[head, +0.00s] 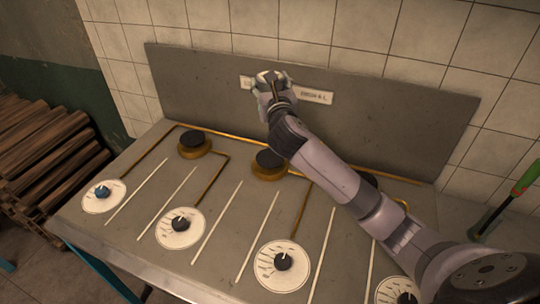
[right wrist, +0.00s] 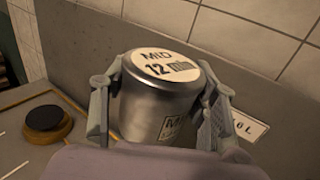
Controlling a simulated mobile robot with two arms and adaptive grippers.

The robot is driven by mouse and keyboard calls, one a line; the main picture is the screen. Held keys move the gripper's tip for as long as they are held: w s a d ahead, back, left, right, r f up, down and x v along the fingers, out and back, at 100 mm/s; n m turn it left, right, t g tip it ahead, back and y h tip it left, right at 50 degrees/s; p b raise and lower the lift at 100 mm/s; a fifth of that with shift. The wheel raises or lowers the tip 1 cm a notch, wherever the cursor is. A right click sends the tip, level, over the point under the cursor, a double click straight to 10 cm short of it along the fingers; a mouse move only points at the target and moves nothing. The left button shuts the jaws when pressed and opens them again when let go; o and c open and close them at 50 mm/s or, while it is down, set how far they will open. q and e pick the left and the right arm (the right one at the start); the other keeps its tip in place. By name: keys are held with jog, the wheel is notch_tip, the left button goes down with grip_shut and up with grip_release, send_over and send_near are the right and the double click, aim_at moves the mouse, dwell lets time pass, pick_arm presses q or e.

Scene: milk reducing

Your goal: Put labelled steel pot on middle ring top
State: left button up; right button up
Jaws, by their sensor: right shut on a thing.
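The steel pot (right wrist: 155,105) has a round white top label reading "MID 12 min" and a smaller label on its side. My right gripper (right wrist: 160,82) is shut around the pot, one finger on each side. In the head view my right gripper (head: 270,82) is in front of the grey back panel, above and behind the middle ring (head: 268,164); it hides most of the pot there. The middle ring is a dark disc on a brass base, with nothing on it. My left gripper is not in view.
The left ring (head: 193,145) is bare. The right ring (head: 368,179) is partly behind my arm. Several dial knobs (head: 180,223) line the front of the stove top (head: 225,195). The back panel (head: 200,85) carries a label (head: 315,96). A green-handled tool (head: 524,176) is at right.

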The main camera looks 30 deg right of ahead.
jog(key=shift+f+b, duration=1.75)
jog(key=shift+f, duration=8.15)
jog(key=o, duration=1.3)
jog(key=shift+o, duration=0.2)
